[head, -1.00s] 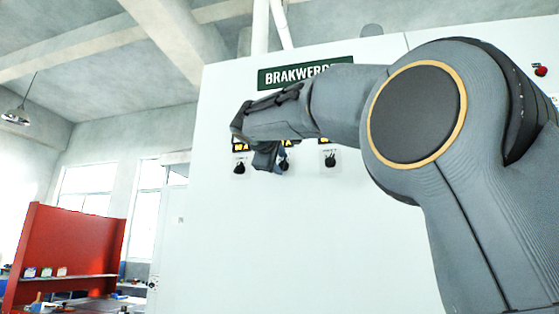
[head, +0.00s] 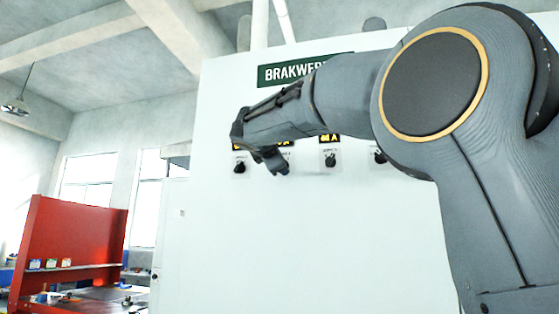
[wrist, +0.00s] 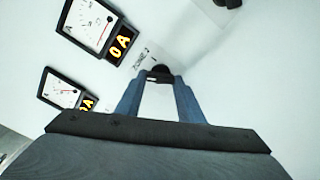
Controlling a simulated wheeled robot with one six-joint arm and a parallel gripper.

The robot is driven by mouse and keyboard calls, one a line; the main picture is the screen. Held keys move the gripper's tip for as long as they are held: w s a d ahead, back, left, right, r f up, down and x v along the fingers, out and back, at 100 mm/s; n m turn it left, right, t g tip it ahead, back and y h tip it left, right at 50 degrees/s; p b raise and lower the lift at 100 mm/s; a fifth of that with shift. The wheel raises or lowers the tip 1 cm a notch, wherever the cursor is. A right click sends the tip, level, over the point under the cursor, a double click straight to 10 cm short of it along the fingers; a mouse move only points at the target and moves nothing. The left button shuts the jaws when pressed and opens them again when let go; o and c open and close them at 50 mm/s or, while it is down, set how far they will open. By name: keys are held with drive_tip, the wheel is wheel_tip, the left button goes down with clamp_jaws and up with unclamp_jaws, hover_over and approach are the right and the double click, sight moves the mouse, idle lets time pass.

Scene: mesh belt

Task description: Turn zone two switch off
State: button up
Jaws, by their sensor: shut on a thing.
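The zone two switch (wrist: 160,70) is a dark round knob beside a label reading "ZONE 2" in the wrist view. My gripper (wrist: 161,80) is shut on it, with its blue-grey fingers on either side. The fingertips hide part of the knob, so its pointer cannot be made out. The amber readout (wrist: 121,44) near the label shows 0 A, below an analog gauge (wrist: 88,24). In the head view my gripper (head: 275,162) is against the white panel, tilted, and covers most of this switch.
Another switch (head: 240,166) is left of my gripper, and one (head: 330,160) is to its right under a readout reading about 44 A. A further knob (head: 379,156) is near my arm. A green sign (head: 292,71) is above. A red workbench (head: 75,240) stands at the left.

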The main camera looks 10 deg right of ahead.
drive_tip(key=shift+n, duration=0.3)
drive_tip(key=o, duration=1.1)
drive_tip(key=shift+c, duration=0.2)
drive_tip(key=b+v, duration=0.3)
drive_tip(key=v, duration=0.4)
drive_tip(key=shift+s+a, duration=0.25)
drive_tip(key=shift+s, duration=0.1)
